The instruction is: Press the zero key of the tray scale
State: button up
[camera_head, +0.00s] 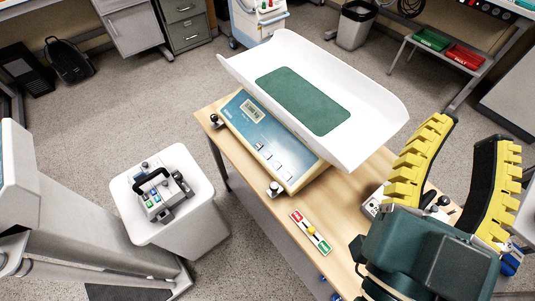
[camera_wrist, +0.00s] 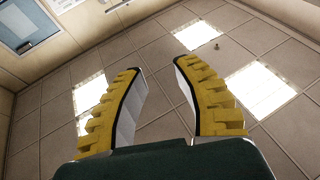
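The tray scale (camera_head: 263,142) stands on a wooden table, with a blue front panel, a small lit display (camera_head: 252,111) and several keys along the panel. A dark key (camera_head: 259,146) and paler keys (camera_head: 277,165) show; their labels are too small to read. Its white tray (camera_head: 374,101) with a green mat (camera_head: 304,101) sits above the body. My gripper (camera_head: 460,155) is to the right of the scale and apart from it, with yellow toothed fingers spread wide and nothing between them. In the wrist view my gripper (camera_wrist: 160,75) is also open and empty, facing ceiling-like panels; the scale does not show there.
A red, yellow and green strip (camera_head: 311,231) lies on the wooden table (camera_head: 281,232) in front of the scale. A small device (camera_head: 376,204) is partly hidden behind my gripper. A white bin-like stand (camera_head: 175,215) bearing a control box (camera_head: 160,195) stands left of the table.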

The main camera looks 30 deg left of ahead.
grip_shut()
dwell(1.1)
